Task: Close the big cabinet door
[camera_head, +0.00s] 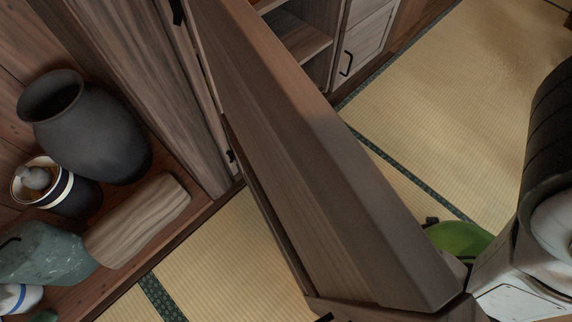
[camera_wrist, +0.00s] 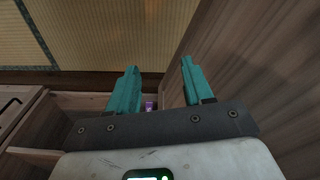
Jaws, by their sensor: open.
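The big wooden cabinet door (camera_head: 310,170) stands open in the head view, running from the upper left to the lower right across the tatami. Its hinge side meets the cabinet at the upper left. My arm is at the right edge of the head view, beside the door's free end; the gripper itself does not show there. In the wrist view my gripper (camera_wrist: 158,66) has two teal fingers apart with nothing held between them. A wooden panel, apparently the door (camera_wrist: 262,70), fills the right side there, close to the right finger; contact cannot be told.
A shelf (camera_head: 205,205) at left holds a dark vase (camera_head: 85,125), a striped jar (camera_head: 55,185), a grey-green vessel (camera_head: 45,252) and a wooden block (camera_head: 137,220). A lower cabinet (camera_head: 365,45) stands at top. A green object (camera_head: 460,238) is partly hidden. Tatami (camera_head: 450,110) is clear at right.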

